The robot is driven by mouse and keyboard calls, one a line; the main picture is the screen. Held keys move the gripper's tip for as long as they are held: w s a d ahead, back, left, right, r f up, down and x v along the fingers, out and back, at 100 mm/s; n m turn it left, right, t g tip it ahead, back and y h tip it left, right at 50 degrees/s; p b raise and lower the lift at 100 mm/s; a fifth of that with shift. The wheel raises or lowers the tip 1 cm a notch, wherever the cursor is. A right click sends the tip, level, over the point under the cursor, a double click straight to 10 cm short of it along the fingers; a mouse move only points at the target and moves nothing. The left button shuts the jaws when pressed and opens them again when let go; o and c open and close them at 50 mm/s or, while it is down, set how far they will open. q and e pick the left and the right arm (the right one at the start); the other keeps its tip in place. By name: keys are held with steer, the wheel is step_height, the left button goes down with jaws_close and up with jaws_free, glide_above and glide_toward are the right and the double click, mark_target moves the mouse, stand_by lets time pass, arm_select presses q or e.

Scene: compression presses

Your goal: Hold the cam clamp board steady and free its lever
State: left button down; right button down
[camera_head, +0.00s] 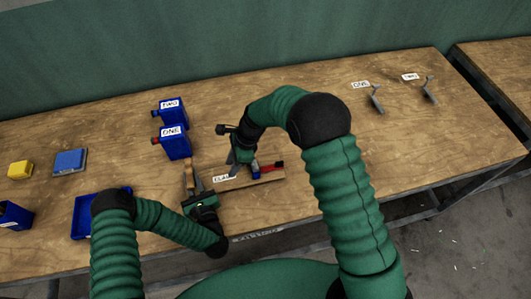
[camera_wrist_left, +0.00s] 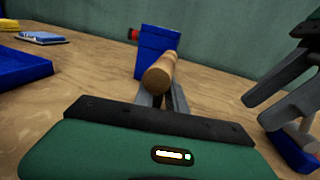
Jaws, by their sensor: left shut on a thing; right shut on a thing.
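The cam clamp board (camera_head: 265,177) is a flat wooden strip on the bench, with a blue clamp body (camera_head: 255,172) and a red bar (camera_head: 272,166) on it. A white label lies at its left end. My left gripper (camera_head: 192,187) is shut on a round wooden handle (camera_wrist_left: 160,74), left of the board; its join to the board is not clear. My right gripper (camera_head: 236,161) is over the board beside the blue clamp body, shut on part of the clamp. Which part it grips is hidden. Its fingers also show in the left wrist view (camera_wrist_left: 280,100).
Two blue boxes labelled ONE (camera_head: 174,146) and TWO (camera_head: 171,112) stand behind my left gripper. Two metal brackets lie at the right. The bench between is clear.

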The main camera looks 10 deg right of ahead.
arm_select(q)
steer(key=shift+r, duration=0.1)
arm_select(e)
steer(key=c, duration=1.4)
jaws_free()
steer(key=shift+s+f, duration=0.1)
steer(key=shift+f, duration=0.3)
steer(key=shift+c, duration=0.2)
arm_select(q)
steer(key=shift+w, duration=0.1)
arm_select(e)
steer(key=o, duration=0.5)
steer(key=shift+r, duration=0.1)
steer(key=shift+r, duration=0.15)
steer(key=v, duration=1.1)
steer(key=shift+w+d+r, duration=0.2)
steer(key=shift+r, duration=0.1)
arm_select(q)
steer(key=c, duration=1.3)
jaws_free()
